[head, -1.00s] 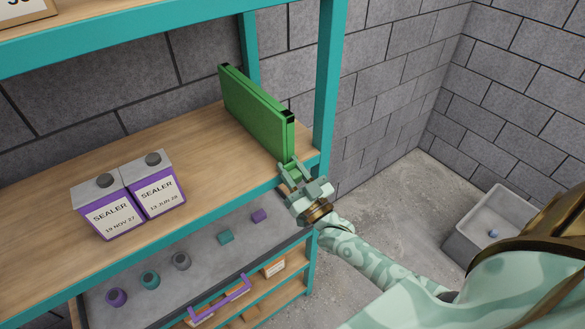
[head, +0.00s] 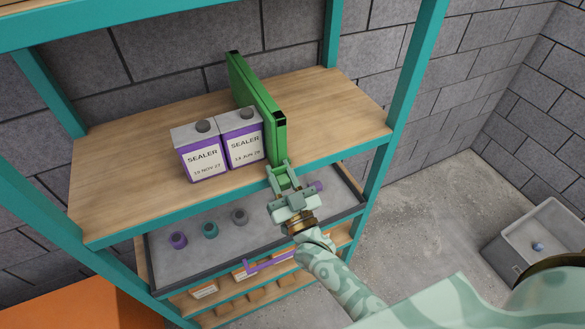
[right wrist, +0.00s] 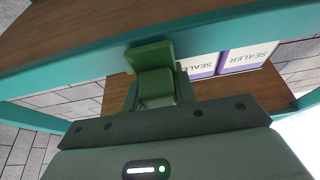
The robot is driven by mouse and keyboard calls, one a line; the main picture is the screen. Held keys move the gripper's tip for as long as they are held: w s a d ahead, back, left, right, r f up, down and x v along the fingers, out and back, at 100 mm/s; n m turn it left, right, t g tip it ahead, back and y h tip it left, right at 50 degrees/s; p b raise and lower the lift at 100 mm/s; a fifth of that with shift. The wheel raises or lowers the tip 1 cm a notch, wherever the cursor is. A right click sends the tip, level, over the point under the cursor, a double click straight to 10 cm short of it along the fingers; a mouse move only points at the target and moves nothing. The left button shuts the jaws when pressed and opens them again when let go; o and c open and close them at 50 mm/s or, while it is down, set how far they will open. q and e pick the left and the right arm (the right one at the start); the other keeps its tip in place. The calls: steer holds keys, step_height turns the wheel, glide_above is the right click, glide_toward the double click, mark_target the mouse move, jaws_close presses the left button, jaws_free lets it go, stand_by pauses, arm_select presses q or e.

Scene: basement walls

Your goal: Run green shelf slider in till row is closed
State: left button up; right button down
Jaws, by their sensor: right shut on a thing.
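The green shelf slider (head: 255,100) stands upright across the wooden shelf, running from back to front. Two white and purple SEALER cans, the left can (head: 200,155) and the right can (head: 241,138), stand side by side just left of it. The slider is right beside the right can; I cannot tell if they touch. My right gripper (head: 283,178) is shut on the slider's front end at the shelf's front edge. In the right wrist view the slider's green front piece (right wrist: 155,70) sits between the jaws, with the can labels behind. My left gripper is out of view.
The shelf board (head: 335,105) is bare right of the slider, up to a teal post. Below is a grey tray (head: 210,262) with several small knobbed items and a purple handle (head: 270,262). A grey basin (head: 540,245) stands on the floor at right.

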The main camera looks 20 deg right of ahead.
stand_by(0.3)
steer(key=c, duration=1.3)
jaws_free()
steer(key=shift+o, duration=0.9)
steer(key=shift+s, duration=0.1)
steer(key=b+v, duration=0.3)
steer(key=v, duration=1.3)
steer(key=shift+s, duration=0.2)
steer(key=shift+r, duration=0.1)
